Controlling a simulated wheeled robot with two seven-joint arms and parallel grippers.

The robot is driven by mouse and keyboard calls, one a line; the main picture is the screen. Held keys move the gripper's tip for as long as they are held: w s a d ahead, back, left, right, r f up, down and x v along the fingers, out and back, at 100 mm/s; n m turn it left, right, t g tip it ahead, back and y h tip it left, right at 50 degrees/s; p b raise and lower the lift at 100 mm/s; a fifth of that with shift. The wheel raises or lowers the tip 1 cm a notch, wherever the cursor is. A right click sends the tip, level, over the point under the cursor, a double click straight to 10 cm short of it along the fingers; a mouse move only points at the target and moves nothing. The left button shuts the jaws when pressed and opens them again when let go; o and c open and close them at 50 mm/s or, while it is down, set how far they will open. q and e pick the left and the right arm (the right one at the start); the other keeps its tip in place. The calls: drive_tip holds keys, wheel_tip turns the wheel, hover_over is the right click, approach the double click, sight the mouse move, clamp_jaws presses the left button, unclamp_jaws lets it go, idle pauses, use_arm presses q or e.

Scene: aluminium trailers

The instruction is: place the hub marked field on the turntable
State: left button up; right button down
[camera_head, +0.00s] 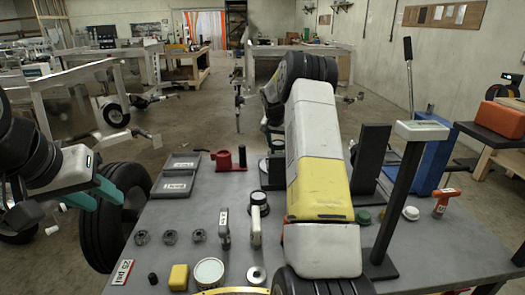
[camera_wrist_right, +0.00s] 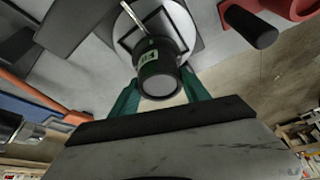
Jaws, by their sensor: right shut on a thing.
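In the right wrist view, my right gripper (camera_wrist_right: 160,92) has its teal fingers shut on a dark cylindrical hub (camera_wrist_right: 160,82) with a small green label; I cannot read the label surely. Behind the hub is a pale round disc (camera_wrist_right: 122,24), probably the turntable; I cannot tell whether they touch. In the head view, my right arm hides most of this gripper and the hub, and a pale round edge (camera_head: 263,166) shows beside the arm. Another dark hub (camera_head: 258,204) with a white label stands on the table. My left gripper (camera_head: 97,195) is open and empty, left of the table.
A red fixture (camera_head: 229,160) stands left of the right arm, near a grey tray (camera_head: 177,174). Several rings, hand tools, a tub (camera_head: 208,272) and a yellow block (camera_head: 178,277) lie on the front of the table. A dark post (camera_head: 405,200) rises at right. A tyre (camera_head: 100,235) is at left.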

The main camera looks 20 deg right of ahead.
sight(278, 151)
drive_tip(key=shift+f, duration=1.7)
drive_tip(key=shift+f, duration=0.15)
drive_tip(key=c, duration=0.5)
unclamp_jaws()
drive_tip(key=shift+f, duration=0.1)
